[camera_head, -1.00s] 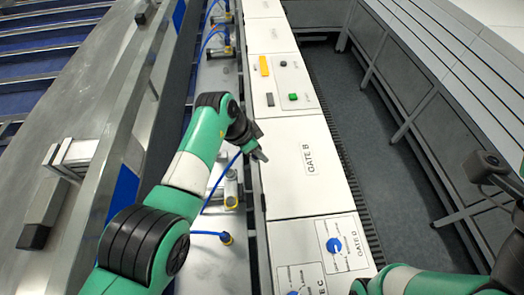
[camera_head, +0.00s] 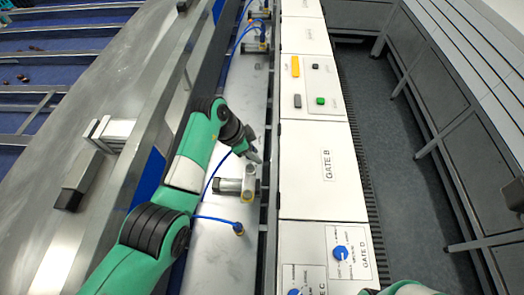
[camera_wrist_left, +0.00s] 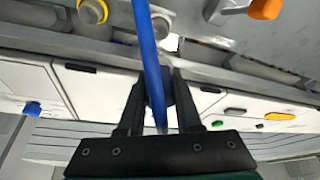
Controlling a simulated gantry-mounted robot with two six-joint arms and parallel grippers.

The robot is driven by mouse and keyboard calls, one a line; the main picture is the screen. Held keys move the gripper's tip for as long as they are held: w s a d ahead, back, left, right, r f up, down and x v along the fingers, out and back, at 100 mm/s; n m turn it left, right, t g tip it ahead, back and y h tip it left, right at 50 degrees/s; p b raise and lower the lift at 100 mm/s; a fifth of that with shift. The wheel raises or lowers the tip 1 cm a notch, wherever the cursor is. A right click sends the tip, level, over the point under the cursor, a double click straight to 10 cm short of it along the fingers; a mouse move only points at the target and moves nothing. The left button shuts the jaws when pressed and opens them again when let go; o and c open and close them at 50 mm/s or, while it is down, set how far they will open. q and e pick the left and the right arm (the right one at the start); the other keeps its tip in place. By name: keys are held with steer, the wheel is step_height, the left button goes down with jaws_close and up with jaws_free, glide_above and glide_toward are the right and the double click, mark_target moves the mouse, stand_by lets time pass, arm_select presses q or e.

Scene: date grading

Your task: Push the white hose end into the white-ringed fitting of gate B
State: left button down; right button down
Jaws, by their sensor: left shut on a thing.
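My left gripper (camera_head: 256,157) is shut on the blue hose (camera_wrist_left: 146,45), just above the gate B cylinder (camera_head: 228,186). The hose runs between the fingers in the left wrist view (camera_wrist_left: 158,92). The white hose end cannot be made out. A pale round fitting (camera_head: 250,171) stands on the cylinder, just below my fingertips. A pale fitting (camera_wrist_left: 160,24) also shows beside the hose in the left wrist view. I cannot tell whether the hose end touches it. A yellow-ringed fitting (camera_wrist_left: 92,12) is left of it. My right gripper is not clearly in view.
The white GATE B panel (camera_head: 310,180) lies right of the cylinder. A metal rail (camera_head: 272,130) runs between fittings and panels.

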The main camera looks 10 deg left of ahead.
mark_target(253, 166)
arm_select(q)
steer(key=shift+a, duration=0.3)
steer(key=shift+f, duration=0.35)
stand_by(0.4)
steer(key=shift+f+b, duration=0.35)
steer(key=shift+f, duration=0.7)
steer(key=shift+f+p, duration=0.15)
steer(key=shift+p, duration=0.2)
stand_by(0.6)
steer(key=shift+f+b, duration=0.6)
steer(key=shift+f, duration=0.7)
stand_by(0.8)
steer(key=c, duration=1.4)
jaws_free()
